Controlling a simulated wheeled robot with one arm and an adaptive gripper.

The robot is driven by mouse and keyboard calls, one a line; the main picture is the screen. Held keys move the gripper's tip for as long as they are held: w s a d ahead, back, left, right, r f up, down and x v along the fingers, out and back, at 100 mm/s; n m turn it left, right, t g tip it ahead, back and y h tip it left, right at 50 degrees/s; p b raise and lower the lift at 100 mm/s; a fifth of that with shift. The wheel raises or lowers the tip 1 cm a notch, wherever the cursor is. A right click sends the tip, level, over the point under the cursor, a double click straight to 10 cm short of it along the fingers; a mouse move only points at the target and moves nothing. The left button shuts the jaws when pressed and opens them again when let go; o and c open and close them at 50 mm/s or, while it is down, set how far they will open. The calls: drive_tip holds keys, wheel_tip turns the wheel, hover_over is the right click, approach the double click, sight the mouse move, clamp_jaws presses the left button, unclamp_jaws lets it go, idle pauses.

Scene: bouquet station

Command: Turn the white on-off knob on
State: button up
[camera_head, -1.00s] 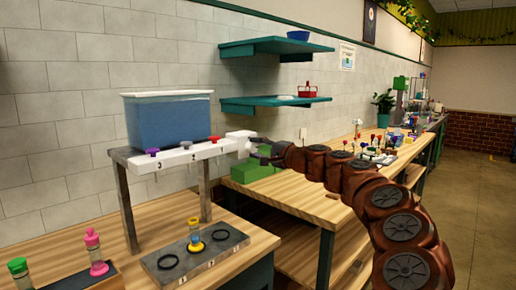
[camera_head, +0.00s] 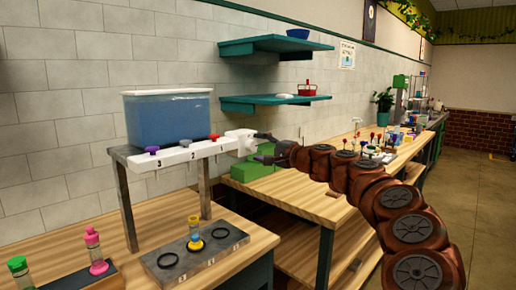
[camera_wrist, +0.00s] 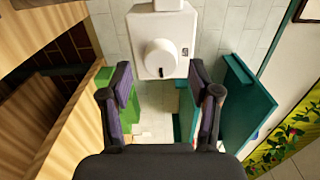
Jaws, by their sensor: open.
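The white on-off knob (camera_wrist: 161,58) is a round white dial with a small dark mark near its lower edge, on the end face of a white box (camera_wrist: 176,22) in the wrist view. In the head view the white box (camera_head: 238,142) is the right end of a white bar below the water tank. My gripper (camera_wrist: 160,98) is open, its two dark fingers apart, with the knob ahead of the gap between them. The fingers do not appear to touch the knob. In the head view my gripper (camera_head: 266,147) is just right of the box.
A green block (camera_head: 252,171) lies below my gripper. Teal shelves (camera_head: 274,102) hang on the wall behind.

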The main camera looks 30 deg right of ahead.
drive_tip(key=v, duration=1)
drive_tip(key=shift+s, duration=0.25)
drive_tip(key=shift+d, duration=0.1)
